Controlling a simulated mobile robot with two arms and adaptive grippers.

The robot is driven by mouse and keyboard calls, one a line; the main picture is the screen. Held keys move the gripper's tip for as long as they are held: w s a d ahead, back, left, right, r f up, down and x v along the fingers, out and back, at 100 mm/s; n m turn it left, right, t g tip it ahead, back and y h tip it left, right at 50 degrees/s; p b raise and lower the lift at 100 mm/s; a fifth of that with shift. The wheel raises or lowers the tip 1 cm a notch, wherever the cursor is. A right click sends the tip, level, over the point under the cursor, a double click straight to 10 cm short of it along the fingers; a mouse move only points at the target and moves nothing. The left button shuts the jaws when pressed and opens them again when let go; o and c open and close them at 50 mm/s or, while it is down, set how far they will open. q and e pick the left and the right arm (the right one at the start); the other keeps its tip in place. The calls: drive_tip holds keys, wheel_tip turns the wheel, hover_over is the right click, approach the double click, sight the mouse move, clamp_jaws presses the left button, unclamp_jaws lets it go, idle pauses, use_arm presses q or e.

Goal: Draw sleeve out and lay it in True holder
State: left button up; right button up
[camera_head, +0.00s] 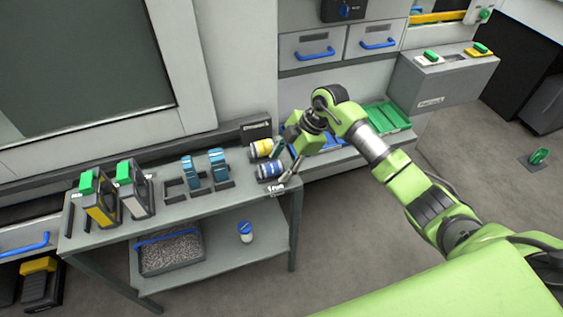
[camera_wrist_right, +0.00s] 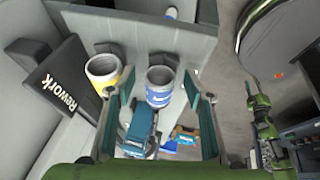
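Two short cylindrical sleeves sit at the right end of the grey bench. One has a yellow band (camera_head: 260,149) and the other, nearer the front, has a blue band (camera_head: 268,171). My right gripper (camera_head: 288,160) is over that end, beside them. In the right wrist view, its teal-padded fingers are apart, and the blue-banded sleeve (camera_wrist_right: 159,87) shows between them with gaps on both sides. The yellow-banded sleeve (camera_wrist_right: 103,72) is left of the fingers. No holder label reading True can be made out. My left gripper is not identifiable in either view.
Blue upright parts (camera_head: 218,164) and green-topped units (camera_head: 131,188) stand along the bench. A dark Rework sign (camera_wrist_right: 55,86) is behind the sleeves. Green trays (camera_head: 388,118) lie farther right.

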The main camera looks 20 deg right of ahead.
drive_tip(key=v, duration=1.2)
wheel_tip(320, 180, up, 7)
drive_tip(key=p, duration=0.6)
drive_tip(key=shift+p, duration=0.35)
